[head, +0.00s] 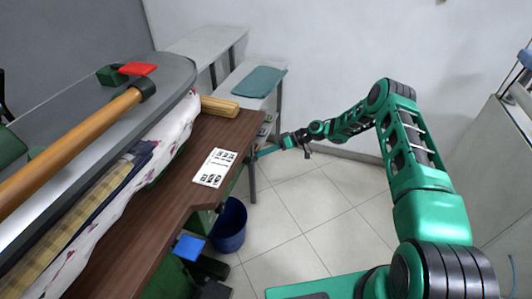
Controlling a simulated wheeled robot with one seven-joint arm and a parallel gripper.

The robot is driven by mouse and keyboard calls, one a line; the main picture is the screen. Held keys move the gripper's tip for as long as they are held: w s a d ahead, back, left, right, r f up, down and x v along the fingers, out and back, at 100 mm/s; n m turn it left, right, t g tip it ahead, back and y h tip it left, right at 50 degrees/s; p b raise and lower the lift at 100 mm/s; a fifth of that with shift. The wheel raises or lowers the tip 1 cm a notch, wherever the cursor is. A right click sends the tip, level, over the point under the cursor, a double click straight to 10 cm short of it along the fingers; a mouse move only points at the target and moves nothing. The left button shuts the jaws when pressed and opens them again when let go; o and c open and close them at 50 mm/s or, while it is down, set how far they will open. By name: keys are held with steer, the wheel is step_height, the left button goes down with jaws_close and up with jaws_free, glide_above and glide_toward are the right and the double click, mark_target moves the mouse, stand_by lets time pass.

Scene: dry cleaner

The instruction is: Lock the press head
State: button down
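The press head (165,85) is the grey plate at the left, with a long wooden handle bar (75,140) along it. A red piece (137,69) and a green block (112,76) sit on its top. Floral cloth (172,128) and folded striped and dark fabric show beneath its edge. Whether the head is fully down or locked cannot be told. My gripper (258,153) is at the far end of my green arm, beside the right edge of the brown table and well right of the press. Its fingers are too small to read.
The brown table (222,140) holds a printed sheet (215,167) and a wooden block (219,106). A blue bin (229,225) and a blue pedal (188,247) are below. A teal cloth (260,82) lies on a grey bench behind. The tiled floor in the middle is clear.

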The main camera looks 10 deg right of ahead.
steer(key=shift+w+a+r, duration=0.1)
steer(key=shift+a+r, duration=0.2)
steer(key=shift+a, duration=0.1)
steer(key=w+v, duration=0.2)
steer(key=v, duration=1.1)
steer(key=shift+w+r, duration=0.3)
steer(key=shift+r, duration=0.1)
steer(key=shift+d, duration=0.1)
